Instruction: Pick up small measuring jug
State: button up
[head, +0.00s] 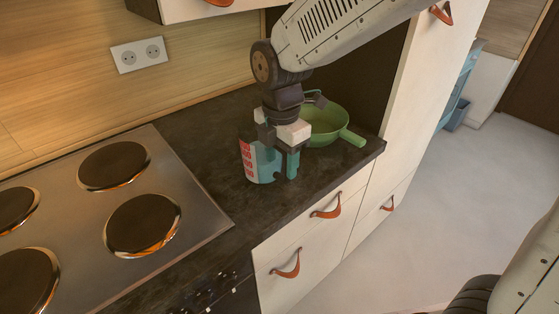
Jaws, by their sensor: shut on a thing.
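The small measuring jug (261,165) is teal and see-through with red markings on its left side. It is upright at the dark counter, to the right of the stove. My gripper (277,147) comes down from above and is shut on the jug, with its fingers at the jug's upper right side. The gripper hides part of the jug's rim. I cannot tell whether the jug's base touches the counter.
A green pan (326,122) stands close behind and right of the jug, its handle pointing right. The stove (88,208) with several round plates is at left. Drawers with leather pulls (327,207) are below the dark counter (220,175). A wall socket (139,55) is behind.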

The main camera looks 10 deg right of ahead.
notch_tip(320, 180, up, 2)
jog(key=shift+r, duration=0.2)
jog(key=shift+s+d+r, duration=0.1)
jog(key=shift+s+r, duration=0.05)
jog(key=shift+s, duration=0.1)
jog(key=s+d, duration=0.3)
jog(key=s, duration=0.4)
jog(key=s+d+r, duration=0.1)
jog(key=s+d, duration=0.2)
jog(key=s, duration=0.4)
jog(key=shift+r, duration=0.15)
jog(key=shift+s, duration=0.15)
dwell(0.4)
